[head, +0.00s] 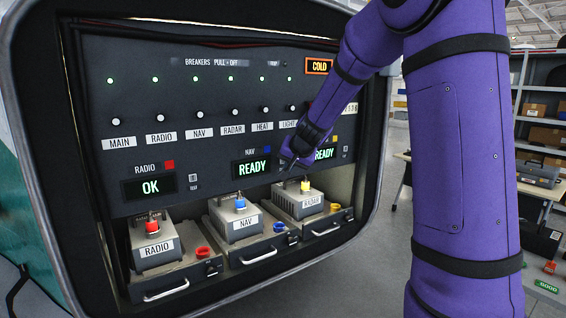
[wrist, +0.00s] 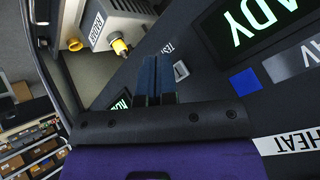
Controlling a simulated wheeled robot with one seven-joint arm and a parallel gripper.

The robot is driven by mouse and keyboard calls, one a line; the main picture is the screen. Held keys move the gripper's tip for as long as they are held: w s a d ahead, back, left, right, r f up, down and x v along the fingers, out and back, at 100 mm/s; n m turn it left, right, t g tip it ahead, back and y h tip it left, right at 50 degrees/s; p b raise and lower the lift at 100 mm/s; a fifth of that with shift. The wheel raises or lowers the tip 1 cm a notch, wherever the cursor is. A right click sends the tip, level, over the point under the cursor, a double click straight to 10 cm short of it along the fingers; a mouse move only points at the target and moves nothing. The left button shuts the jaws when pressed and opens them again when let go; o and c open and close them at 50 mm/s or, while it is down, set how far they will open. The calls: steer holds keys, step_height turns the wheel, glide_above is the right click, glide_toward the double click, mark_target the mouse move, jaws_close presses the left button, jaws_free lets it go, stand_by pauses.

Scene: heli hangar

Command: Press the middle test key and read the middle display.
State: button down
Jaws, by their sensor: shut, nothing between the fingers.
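The middle display (head: 251,168), labelled NAV with a blue square, reads READY in green. Part of it also shows in the wrist view (wrist: 255,25), rotated. The middle test key (wrist: 181,70) is a small pale key beside that display, with a TEST label next to it. In the head view my gripper hides it. My gripper (head: 288,162) is shut and empty, in front of the panel just right of the middle display. In the wrist view the dark blue fingers (wrist: 157,62) end beside the key; I cannot tell whether they touch the panel.
The left display (head: 150,187) reads OK; the right display (head: 324,153) reads READY, partly covered by my arm. Below are drawers with RADIO (head: 156,252), NAV (head: 235,224) and RADAR (head: 299,202) units. The raised cabinet rim borders the panel; shelves (head: 540,100) stand at right.

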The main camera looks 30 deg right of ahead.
steer(key=shift+w, duration=0.15)
stand_by(0.3)
steer(key=shift+w, duration=0.25)
steer(key=shift+w, duration=0.35)
stand_by(0.7)
steer(key=shift+s, duration=0.8)
steer(key=shift+s, duration=2.5)
steer(key=shift+d, duration=0.1)
